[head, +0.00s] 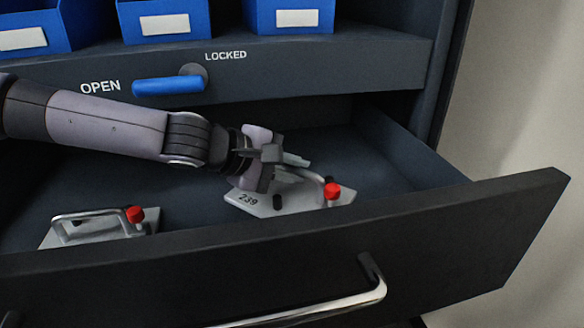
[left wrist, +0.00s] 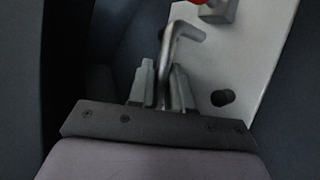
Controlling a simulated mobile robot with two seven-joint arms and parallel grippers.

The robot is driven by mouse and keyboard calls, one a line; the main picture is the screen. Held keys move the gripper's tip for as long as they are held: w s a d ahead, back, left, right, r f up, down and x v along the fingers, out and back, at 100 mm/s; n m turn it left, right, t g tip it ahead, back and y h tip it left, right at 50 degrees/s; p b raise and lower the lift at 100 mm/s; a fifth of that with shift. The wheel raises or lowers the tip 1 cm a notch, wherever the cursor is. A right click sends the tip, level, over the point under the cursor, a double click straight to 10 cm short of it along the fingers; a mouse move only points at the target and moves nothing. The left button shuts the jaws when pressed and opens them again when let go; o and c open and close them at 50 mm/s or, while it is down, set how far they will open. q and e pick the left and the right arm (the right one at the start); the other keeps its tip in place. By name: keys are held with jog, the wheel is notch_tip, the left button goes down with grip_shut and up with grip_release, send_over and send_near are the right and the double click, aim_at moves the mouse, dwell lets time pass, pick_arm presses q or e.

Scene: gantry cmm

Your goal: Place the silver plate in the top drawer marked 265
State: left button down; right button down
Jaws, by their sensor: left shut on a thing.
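A silver plate marked 239 (head: 318,198) with a bar handle and a red knob is inside the open drawer (head: 420,215). My left gripper (head: 285,168) reaches in from the left and is shut on the plate's handle. In the left wrist view the fingers (left wrist: 163,85) close around the bent silver handle (left wrist: 180,45), with the plate (left wrist: 255,60) to the right. I cannot tell whether the plate touches the drawer floor. No 265 marking shows. My right gripper is not in view.
A second silver plate (head: 75,238) with a handle and red knob lies at the drawer's left. Above are a blue latch (head: 168,85) between the words OPEN and LOCKED, and blue bins (head: 168,20) on a shelf. The drawer's back right floor is bare.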

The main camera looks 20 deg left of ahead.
pick_arm(q)
jog(key=shift+r, duration=0.2)
jog(key=shift+f, duration=0.5)
jog(key=shift+f+b, duration=0.1)
jog(key=shift+b, duration=0.2)
jog(key=c, duration=1.1)
grip_release()
jog(key=shift+f, duration=0.15)
jog(key=shift+o, duration=0.2)
